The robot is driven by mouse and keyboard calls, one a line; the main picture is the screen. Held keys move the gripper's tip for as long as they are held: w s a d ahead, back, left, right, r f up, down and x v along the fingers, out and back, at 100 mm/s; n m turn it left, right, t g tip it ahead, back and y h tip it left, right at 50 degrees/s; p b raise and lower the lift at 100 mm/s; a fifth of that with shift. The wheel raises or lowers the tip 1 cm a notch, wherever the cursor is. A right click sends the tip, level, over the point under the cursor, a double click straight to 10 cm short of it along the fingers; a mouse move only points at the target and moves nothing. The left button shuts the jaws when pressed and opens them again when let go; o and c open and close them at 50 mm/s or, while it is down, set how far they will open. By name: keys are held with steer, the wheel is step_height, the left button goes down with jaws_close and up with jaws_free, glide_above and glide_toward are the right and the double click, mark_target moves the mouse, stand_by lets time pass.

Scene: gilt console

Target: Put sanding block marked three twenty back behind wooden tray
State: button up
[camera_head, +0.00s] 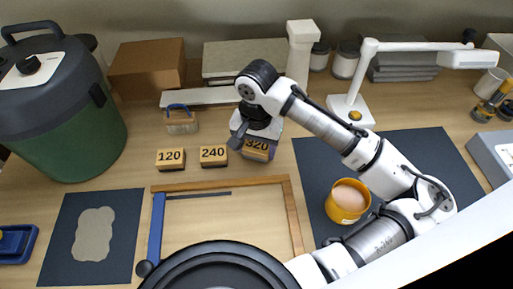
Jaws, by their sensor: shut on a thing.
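The sanding block marked 320 (257,146) is a small wooden block with a darker side. My gripper (256,136) is shut on it from above and partly hides it. The block is at the right end of a row with the blocks marked 240 (214,153) and 120 (170,157). I cannot tell whether its underside touches the table. The low wooden frame (222,183), which looks like the wooden tray, lies in front of the row. Its near side is hidden by a black round part.
A green canister (70,130) stands at left. A blue-handled brush (181,122) and a white tower (299,55) are behind the row. An orange cup (346,204) stands on a dark mat (420,150) under my arm. A white lamp (366,75) stands behind.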

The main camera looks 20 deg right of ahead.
mark_target(256, 147)
steer(key=shift+f, duration=0.55)
steer(key=shift+f, duration=0.1)
steer(key=o, duration=0.9)
steer(key=shift+o, duration=0.2)
step_height(256, 147, up, 12)
steer(key=b, duration=0.1)
